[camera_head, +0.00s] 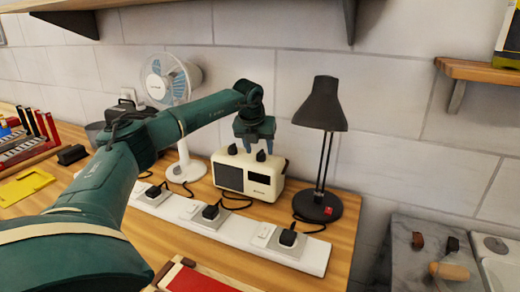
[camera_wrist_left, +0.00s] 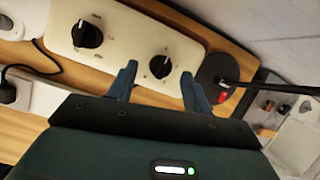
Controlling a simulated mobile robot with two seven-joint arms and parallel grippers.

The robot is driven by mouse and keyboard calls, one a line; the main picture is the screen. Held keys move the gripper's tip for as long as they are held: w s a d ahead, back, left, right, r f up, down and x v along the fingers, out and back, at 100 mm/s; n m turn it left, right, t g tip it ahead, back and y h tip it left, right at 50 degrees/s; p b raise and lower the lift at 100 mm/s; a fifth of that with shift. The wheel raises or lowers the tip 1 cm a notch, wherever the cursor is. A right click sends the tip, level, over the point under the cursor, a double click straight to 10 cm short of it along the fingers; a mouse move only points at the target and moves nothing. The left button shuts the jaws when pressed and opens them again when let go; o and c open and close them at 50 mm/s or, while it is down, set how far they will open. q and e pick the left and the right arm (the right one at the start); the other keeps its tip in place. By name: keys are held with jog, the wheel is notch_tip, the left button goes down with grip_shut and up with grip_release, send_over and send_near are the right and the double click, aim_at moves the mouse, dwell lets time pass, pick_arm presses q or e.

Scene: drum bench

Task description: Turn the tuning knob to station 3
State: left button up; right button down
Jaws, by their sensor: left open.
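A cream radio (camera_head: 281,174) with a dark front stands on the wooden bench. Two black knobs are on its top: the left knob (camera_head: 232,149) and the right knob (camera_head: 261,156). The left wrist view shows the left knob (camera_wrist_left: 88,34) and the right knob (camera_wrist_left: 160,66), with small marks too blurred to read. My left gripper (camera_head: 259,148) is open and points down over the radio. In the wrist view its fingertips (camera_wrist_left: 158,70) lie either side of the right knob, with gaps visible. I cannot tell how far down they reach. My right gripper is not in view.
A black desk lamp (camera_head: 321,105) stands right of the radio and a white fan (camera_head: 183,170) to its left. A white power strip (camera_head: 235,228) with black plugs and cables runs in front. The wall is close behind.

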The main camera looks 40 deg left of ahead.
pick_arm(q)
jog(key=shift+x, duration=1.1)
jog(key=c, duration=1)
